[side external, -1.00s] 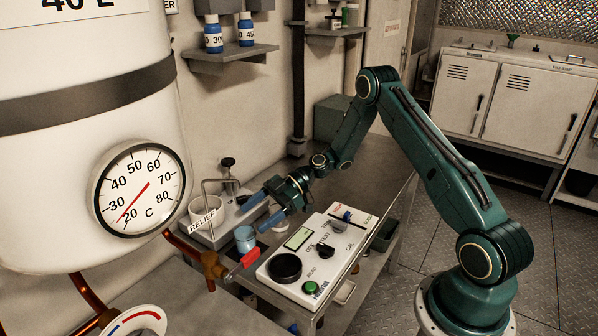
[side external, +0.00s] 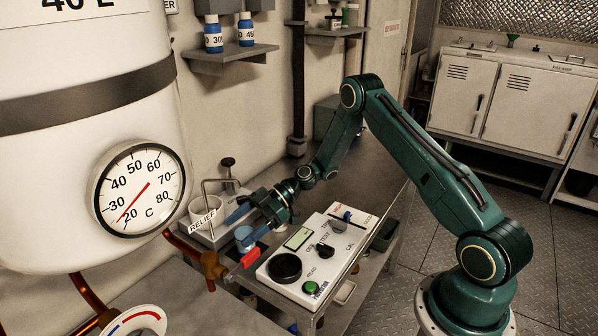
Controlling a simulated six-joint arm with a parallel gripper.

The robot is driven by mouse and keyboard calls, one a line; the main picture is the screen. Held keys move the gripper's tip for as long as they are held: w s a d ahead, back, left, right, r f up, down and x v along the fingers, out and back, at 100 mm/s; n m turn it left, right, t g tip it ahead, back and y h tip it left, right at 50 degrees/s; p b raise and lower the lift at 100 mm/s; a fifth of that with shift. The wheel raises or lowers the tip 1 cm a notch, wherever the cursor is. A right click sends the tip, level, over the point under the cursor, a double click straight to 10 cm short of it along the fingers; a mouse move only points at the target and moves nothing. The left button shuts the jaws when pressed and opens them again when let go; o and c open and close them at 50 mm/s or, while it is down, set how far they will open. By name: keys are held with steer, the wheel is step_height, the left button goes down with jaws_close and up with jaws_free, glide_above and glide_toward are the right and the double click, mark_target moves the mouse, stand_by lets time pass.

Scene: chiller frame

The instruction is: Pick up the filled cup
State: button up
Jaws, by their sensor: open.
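The filled cup (side external: 242,236) is small and blue. It stands upright at the left end of the bench, just behind the red-handled valve. My gripper (side external: 239,228) is open, with its two blue fingers pointing left toward the cup. One finger lies on the far side of the cup and the other at its near right side, partly overlapping it in the picture. I cannot tell whether either finger touches it. The cup's right side is partly hidden.
A white meter box (side external: 316,262) with a dark round well and knobs stands right of the cup. The RELIEF fixture (side external: 203,220) with its bent pipe is close behind left. The red valve handle (side external: 251,257) is just in front.

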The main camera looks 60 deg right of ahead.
steer(key=c, duration=1.2)
steer(key=shift+r, duration=0.15)
steer(key=shift+c, duration=0.2)
step_height(320, 180, up, 10)
